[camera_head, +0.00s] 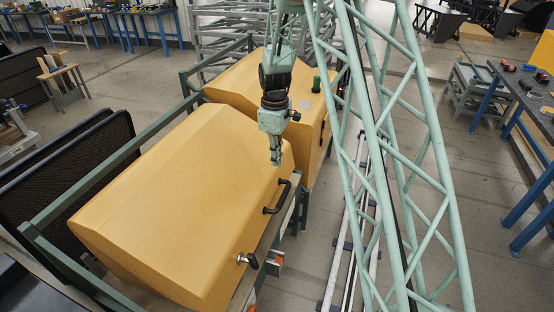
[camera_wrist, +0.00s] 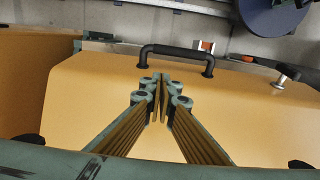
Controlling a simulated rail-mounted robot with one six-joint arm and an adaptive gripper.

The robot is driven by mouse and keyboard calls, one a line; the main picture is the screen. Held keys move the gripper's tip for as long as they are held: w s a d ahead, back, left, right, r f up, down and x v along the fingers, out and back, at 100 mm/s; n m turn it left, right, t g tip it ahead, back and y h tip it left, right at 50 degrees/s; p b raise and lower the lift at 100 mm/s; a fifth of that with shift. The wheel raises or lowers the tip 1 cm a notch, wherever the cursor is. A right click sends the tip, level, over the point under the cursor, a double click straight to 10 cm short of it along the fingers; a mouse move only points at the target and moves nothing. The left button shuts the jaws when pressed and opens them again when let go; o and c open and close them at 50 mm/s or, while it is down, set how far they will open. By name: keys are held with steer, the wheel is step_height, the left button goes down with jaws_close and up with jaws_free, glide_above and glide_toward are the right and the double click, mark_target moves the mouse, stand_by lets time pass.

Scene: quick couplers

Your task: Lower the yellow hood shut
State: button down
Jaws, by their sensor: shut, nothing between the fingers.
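A large yellow hood (camera_head: 175,195) fills the left middle of the head view, with a black handle (camera_head: 279,197) and a small black-and-metal latch (camera_head: 247,260) on its right face. The hood looks lowered onto its frame, though its lower edge is partly hidden. My gripper (camera_head: 275,160) is above the hood's far right part, fingers pointing down. In the wrist view my gripper (camera_wrist: 161,88) is shut and empty, over the yellow surface (camera_wrist: 95,85). The handle (camera_wrist: 178,55) lies just beyond the fingertips, and the latch (camera_wrist: 286,75) is to its right. Whether the fingertips touch the hood I cannot tell.
A green frame rail (camera_head: 110,165) runs along the left side. A floor rail (camera_head: 352,230) lies to the right. A workbench (camera_head: 520,95) stands at far right.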

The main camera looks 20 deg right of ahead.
step_height(320, 180, down, 8)
steer(key=shift+r+b, duration=0.1)
steer(key=shift+b, duration=0.4)
steer(key=shift+s+d+f, duration=1)
steer(key=shift+d+f, duration=0.15)
steer(key=shift+f, duration=0.1)
step_height(320, 180, down, 11)
steer(key=s+d+b, duration=0.2)
steer(key=b, duration=0.2)
steer(key=shift+s+d+f+b, duration=0.15)
steer(key=shift+d+f+b, duration=0.05)
steer(key=shift+d+b, duration=0.15)
